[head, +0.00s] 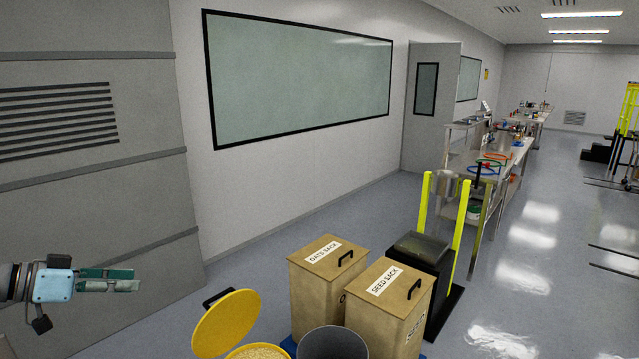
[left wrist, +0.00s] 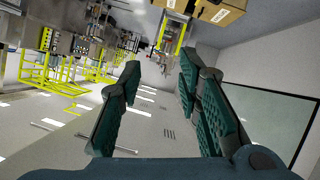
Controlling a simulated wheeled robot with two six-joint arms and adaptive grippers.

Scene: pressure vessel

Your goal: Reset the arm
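My left gripper (head: 136,280) is at the left edge of the head view, in front of the grey louvred panel. Its teal padded fingers point to the right. In the left wrist view (left wrist: 158,72) the two fingers stand apart with nothing between them, so it is open and empty. It is clear of the boxes and touches nothing that I can see. My right gripper is in neither view.
An oats sack box (head: 317,284) and a seed sack box (head: 375,329) stand ahead. A yellow lid (head: 225,323) tilts up beside a dark round bin (head: 334,343). A black unit with yellow posts (head: 425,205) stands behind. Open floor (head: 520,285) lies right.

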